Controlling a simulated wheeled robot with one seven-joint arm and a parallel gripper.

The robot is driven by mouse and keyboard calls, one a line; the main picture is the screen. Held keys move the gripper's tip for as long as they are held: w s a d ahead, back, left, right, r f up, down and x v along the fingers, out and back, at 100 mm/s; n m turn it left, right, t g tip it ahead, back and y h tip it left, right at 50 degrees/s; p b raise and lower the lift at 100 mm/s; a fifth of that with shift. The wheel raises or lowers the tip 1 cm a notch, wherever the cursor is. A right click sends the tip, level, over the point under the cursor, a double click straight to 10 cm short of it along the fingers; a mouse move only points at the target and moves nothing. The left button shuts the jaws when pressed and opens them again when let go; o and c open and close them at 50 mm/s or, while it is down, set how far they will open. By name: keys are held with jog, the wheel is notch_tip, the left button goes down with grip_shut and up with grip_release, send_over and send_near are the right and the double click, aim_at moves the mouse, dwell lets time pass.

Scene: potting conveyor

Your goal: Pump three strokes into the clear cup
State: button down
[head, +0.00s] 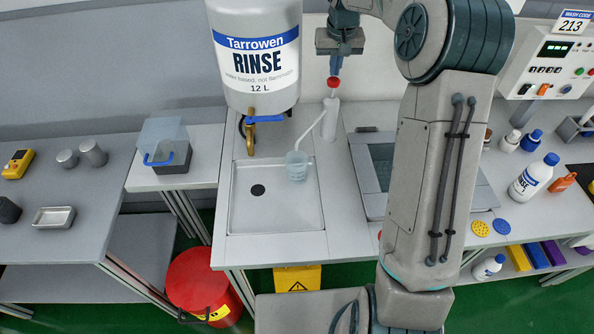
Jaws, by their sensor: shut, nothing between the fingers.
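The clear cup (297,166) stands upright at the right side of the shallow sink, under the end of the pump spout; I cannot tell how full it is. The pump bottle (330,122) is white with a red pump head (333,82) and a long pale spout running down left to the cup. My gripper (336,70) points down, shut and empty, right above the red pump head. From this view I cannot tell whether its fingertips touch the head.
A large Tarrowen RINSE tank (256,60) with a brass tap (251,135) hangs left of the pump bottle. The sink (270,215) is otherwise bare. A lidded box (163,145) stands further left. Bottles (533,177) and a control box (548,60) are at the right.

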aim_at(334, 79)
jog(key=shift+s+f+b, duration=0.1)
jog(key=shift+f+b, duration=0.75)
jog(key=shift+f, duration=0.65)
jog(key=shift+r+p, duration=1.3)
jog(key=shift+r, duration=0.3)
jog(key=shift+f, duration=0.15)
